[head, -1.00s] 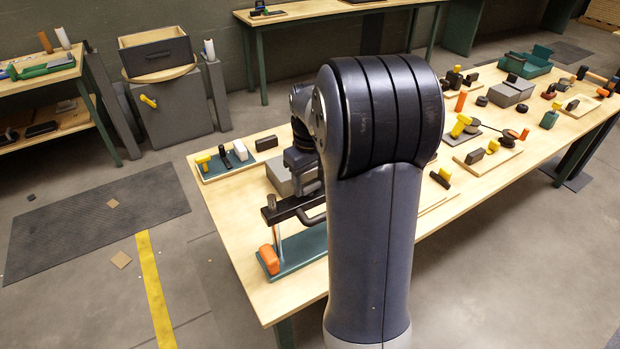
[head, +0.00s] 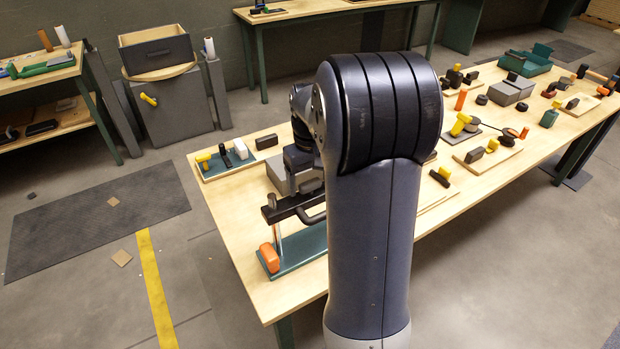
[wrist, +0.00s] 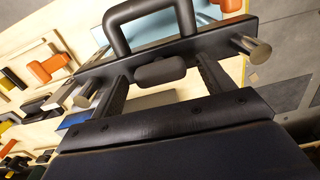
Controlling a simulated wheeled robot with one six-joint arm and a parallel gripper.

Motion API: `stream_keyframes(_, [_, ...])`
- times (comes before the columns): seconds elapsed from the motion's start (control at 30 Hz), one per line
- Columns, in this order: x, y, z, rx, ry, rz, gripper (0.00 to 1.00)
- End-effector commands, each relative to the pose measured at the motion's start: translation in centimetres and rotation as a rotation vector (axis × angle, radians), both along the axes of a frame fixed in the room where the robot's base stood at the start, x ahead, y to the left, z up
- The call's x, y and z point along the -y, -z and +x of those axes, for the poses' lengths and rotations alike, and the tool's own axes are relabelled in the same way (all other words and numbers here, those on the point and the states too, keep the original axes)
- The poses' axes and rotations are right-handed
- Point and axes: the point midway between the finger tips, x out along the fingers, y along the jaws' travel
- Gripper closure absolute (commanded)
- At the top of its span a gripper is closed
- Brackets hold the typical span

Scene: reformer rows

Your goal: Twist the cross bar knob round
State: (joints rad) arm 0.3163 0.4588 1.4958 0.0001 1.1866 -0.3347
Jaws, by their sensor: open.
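The black cross bar (wrist: 190,47) runs between two metal posts over a teal baseplate and shows in the head view (head: 284,208). A dark, rounded knob (wrist: 160,71) sits at the middle of the bar in the wrist view. My gripper (wrist: 162,80) is open, one dark finger on each side of the knob, with gaps visible between fingers and knob. A black U-shaped handle (wrist: 112,35) stands on the bar's far side. In the head view my arm hides the knob and fingers.
An orange block (head: 269,257) sits at the near end of the teal baseplate (head: 303,250). A grey block (head: 277,178) lies behind the bar. A tray with yellow, black and white pieces (head: 226,170) is at the back left. The table's left edge is close by.

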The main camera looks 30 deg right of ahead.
Motion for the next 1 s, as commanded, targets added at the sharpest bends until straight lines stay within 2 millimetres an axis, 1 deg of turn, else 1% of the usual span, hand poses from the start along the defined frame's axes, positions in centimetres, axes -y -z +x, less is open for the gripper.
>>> stream_keyframes(0.13, [0.0,-0.6,0.0,0.002,0.0,-0.001,0.24])
stream_keyframes(0.23, [0.0,-1.9,0.1,0.003,0.0,-0.001,0.24])
stream_keyframes(0.5, [0.0,-7.4,0.1,0.005,0.0,-0.002,0.24])
stream_keyframes(0.63, [0.0,-9.4,0.1,0.003,0.0,-0.001,0.24])
stream_keyframes(0.8, [0.0,-10.7,0.0,0.001,0.0,0.0,0.24])
stream_keyframes(1.0, [0.0,-10.8,0.0,0.0,0.0,0.0,0.24])
